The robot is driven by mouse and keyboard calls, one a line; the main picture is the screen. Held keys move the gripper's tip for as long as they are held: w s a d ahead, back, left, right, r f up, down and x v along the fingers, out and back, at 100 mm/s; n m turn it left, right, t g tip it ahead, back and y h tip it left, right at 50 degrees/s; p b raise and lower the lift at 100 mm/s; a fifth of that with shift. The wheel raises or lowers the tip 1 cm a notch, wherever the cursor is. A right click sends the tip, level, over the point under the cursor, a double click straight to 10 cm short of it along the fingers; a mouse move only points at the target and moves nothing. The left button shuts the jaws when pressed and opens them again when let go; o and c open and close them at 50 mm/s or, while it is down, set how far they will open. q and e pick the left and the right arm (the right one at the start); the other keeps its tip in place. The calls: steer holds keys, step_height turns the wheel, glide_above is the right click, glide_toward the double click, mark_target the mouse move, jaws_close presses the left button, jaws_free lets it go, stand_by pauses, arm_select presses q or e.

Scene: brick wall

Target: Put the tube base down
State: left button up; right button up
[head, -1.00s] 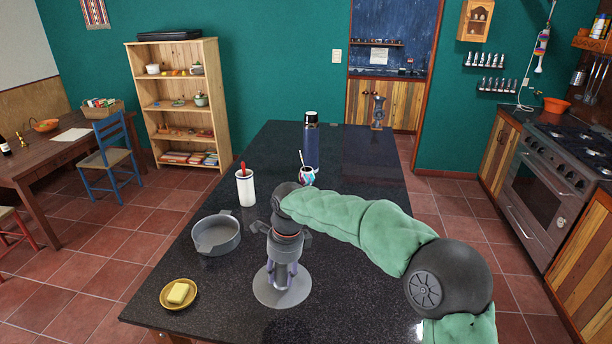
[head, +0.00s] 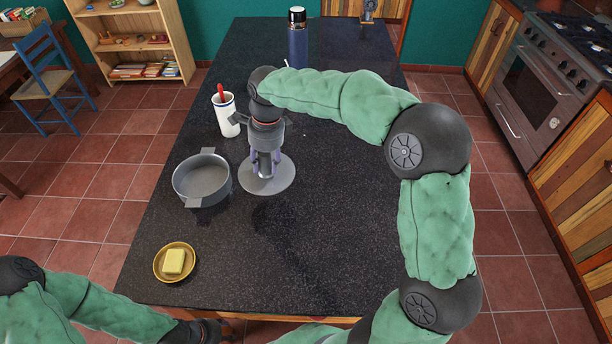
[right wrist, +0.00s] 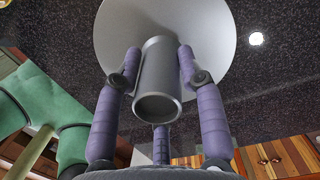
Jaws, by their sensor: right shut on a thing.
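The tube base is a grey round disc (head: 270,182) with a short grey tube standing on it. My right gripper (head: 265,160) points down from above and is shut on the tube. In the right wrist view, its purple fingers (right wrist: 160,85) stand on both sides of the tube (right wrist: 158,80), with the disc beyond. A dark shadow lies on the table in front of the disc, apart from it, so the disc seems held above the top. My left gripper (head: 203,331) is at the bottom edge, too cut off to show its jaws.
The dark table (head: 330,240) is clear right of and in front of the disc. A grey two-handled pan (head: 202,190) is close to its left. A white cup (head: 227,118), a blue flask (head: 297,42) and a butter dish (head: 175,276) also stand there.

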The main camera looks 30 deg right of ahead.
mark_target(288, 173)
steer(key=s+d+f, duration=0.1)
steer(key=s+d+f+b, duration=0.1)
steer(key=d, duration=0.1)
steer(key=s+d+f, duration=0.1)
steer(key=d, duration=0.1)
steer(key=s+d+f, duration=0.1)
steer(key=d+f+b, duration=0.1)
steer(key=f, duration=0.1)
steer(key=s+d+f+b, duration=0.1)
steer(key=f, duration=0.1)
steer(key=shift+s+d, duration=0.25)
steer(key=shift+s, duration=0.05)
steer(key=shift+s+d+f, duration=0.15)
steer(key=shift+f, duration=0.15)
step_height(288, 173, down, 2)
steer(key=shift+d+f+b, duration=0.1)
steer(key=shift+f+b, duration=0.15)
steer(key=shift+b, duration=0.35)
steer(key=shift+f, duration=0.35)
jaws_close()
steer(key=shift+f, duration=0.1)
steer(key=o, duration=1.2)
jaws_free()
